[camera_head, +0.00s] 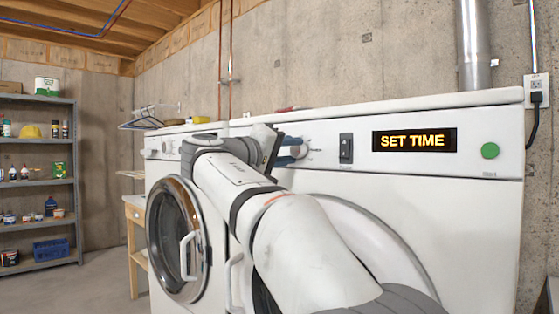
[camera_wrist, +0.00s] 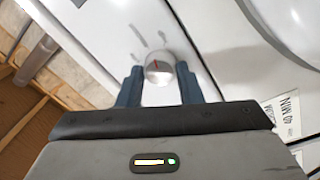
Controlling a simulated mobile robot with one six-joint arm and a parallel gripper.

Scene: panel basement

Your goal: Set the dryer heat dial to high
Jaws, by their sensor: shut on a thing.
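The heat dial (camera_wrist: 158,68) is a small round pale knob with a red pointer mark on the dryer's white panel. My gripper (camera_wrist: 159,76) has its two blue fingers on either side of the dial and is shut on it. Grey marks stand on the panel around the dial; I cannot read them. In the head view the dial (camera_head: 301,149) shows just past the blue fingertips of my gripper (camera_head: 293,152), partly hidden by them. The dryer (camera_head: 470,225) is white, and its display (camera_head: 414,140) reads "SET TIME".
A dark rocker switch (camera_head: 346,148) and a green button (camera_head: 490,151) are on the same panel, right of the dial. A white front-loading machine (camera_head: 160,165) with a round door stands at left. My arm crosses in front of both machines. A shelf (camera_head: 38,183) stands far left.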

